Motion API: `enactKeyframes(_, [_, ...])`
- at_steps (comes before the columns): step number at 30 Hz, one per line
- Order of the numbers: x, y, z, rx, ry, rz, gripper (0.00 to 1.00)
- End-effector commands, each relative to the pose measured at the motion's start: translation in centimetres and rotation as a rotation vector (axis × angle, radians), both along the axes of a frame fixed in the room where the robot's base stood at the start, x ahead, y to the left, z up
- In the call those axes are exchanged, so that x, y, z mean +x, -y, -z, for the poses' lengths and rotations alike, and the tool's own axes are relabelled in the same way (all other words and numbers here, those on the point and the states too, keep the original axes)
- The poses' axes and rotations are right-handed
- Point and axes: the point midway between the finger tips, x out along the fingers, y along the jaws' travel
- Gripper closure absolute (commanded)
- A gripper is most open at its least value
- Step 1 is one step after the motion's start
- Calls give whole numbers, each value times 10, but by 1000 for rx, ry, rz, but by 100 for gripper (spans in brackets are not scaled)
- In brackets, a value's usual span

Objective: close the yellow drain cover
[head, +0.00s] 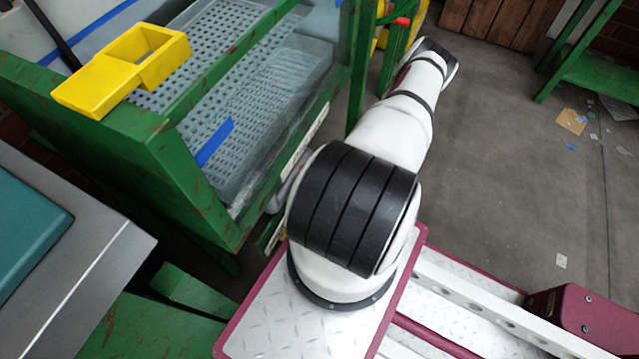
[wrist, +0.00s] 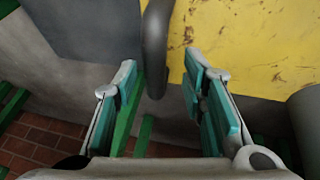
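A worn, scratched yellow panel (wrist: 262,45), which looks like the drain cover, fills the upper right of the wrist view. A curved grey bar (wrist: 155,52), like a handle, runs down along its left edge. My gripper (wrist: 158,78) is open, with its teal-padded fingers apart and nothing held. The bar shows between and just beyond the fingertips; I cannot tell whether they touch it. In the head view my arm reaches away to the top, and the gripper is hidden. Patches of yellow show beside the arm's far end; I cannot tell whether they are the cover.
A green frame (head: 150,140) with perforated grey trays (head: 250,105) stands left of my arm. A yellow open-topped piece (head: 120,70) rests on its corner. A grey metal-edged table (head: 85,260) is at lower left. The floor (head: 500,150) right of my arm is mostly clear, with scraps.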

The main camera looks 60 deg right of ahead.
Motion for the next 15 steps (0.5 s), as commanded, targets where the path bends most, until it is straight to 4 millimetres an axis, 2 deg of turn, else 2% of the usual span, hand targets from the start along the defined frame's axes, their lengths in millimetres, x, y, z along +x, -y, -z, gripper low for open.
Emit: enactKeyframes(15, [-36,-14,-84,1,-1,-3,62])
